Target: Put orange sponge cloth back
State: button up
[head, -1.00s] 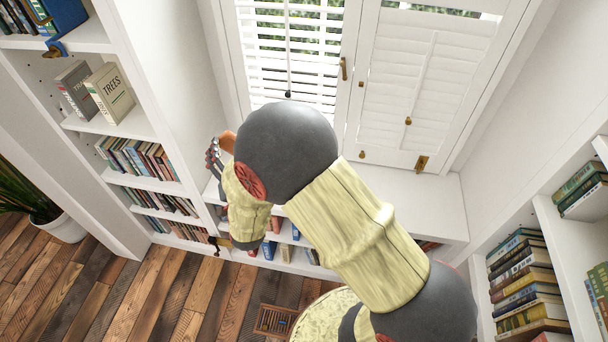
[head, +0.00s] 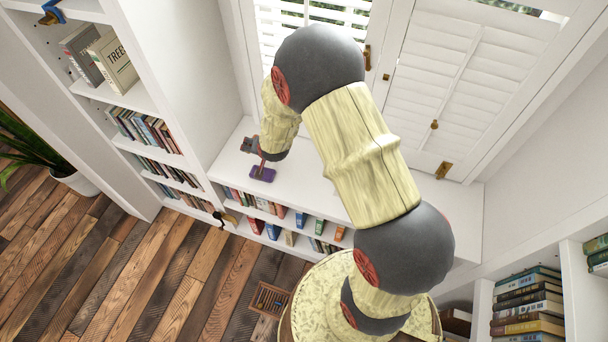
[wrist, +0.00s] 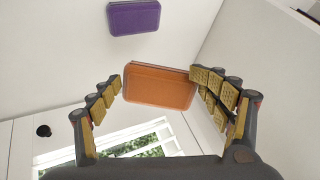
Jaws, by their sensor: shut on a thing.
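The orange sponge cloth (wrist: 160,88) is a flat orange block with rounded corners. In the wrist view it lies between the fingers of my gripper (wrist: 157,84), which is shut on it by its two ends. In the head view my gripper (head: 250,146) is low over the left part of the white window ledge, and I cannot make out the orange cloth there. A similar purple block (wrist: 134,17) lies apart from the orange one in the wrist view. It also shows on the ledge (head: 262,174) just below my gripper in the head view.
The white ledge (head: 330,205) has free room right of the purple block, partly behind my arm. Book-filled shelves (head: 255,204) are under it. A tall bookcase (head: 125,100) stands left and shutters (head: 440,85) rise behind. A wooden grate (head: 270,299) is in the floor.

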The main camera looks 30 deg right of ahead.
jog(key=s+d+f+g, duration=0.1)
jog(key=s+f+g, duration=0.1)
jog(key=shift+s+d+f, duration=0.25)
jog(key=shift+s+d, duration=0.05)
jog(key=shift+d, duration=0.05)
jog(key=shift+s+f+n+g, duration=0.1)
jog(key=shift+s+n+g, duration=0.1)
jog(key=shift+n+g, duration=0.1)
jog(key=shift+s+d+f, duration=0.2)
jog(key=shift+s+d, duration=0.05)
jog(key=shift+s, duration=0.05)
jog(key=g, duration=0.5)
send_over(304, 191)
notch_tip(304, 191, down, 3)
jog(key=shift+n, duration=0.4)
jog(key=shift+a+f+b, duration=0.1)
jog(key=shift+f+b, duration=2)
jog(key=shift+f, duration=1.2)
jog(key=shift+f+b, duration=0.3)
jog(key=shift+f, duration=0.1)
jog(key=o, duration=1.7)
jog(key=shift+c, duration=0.2)
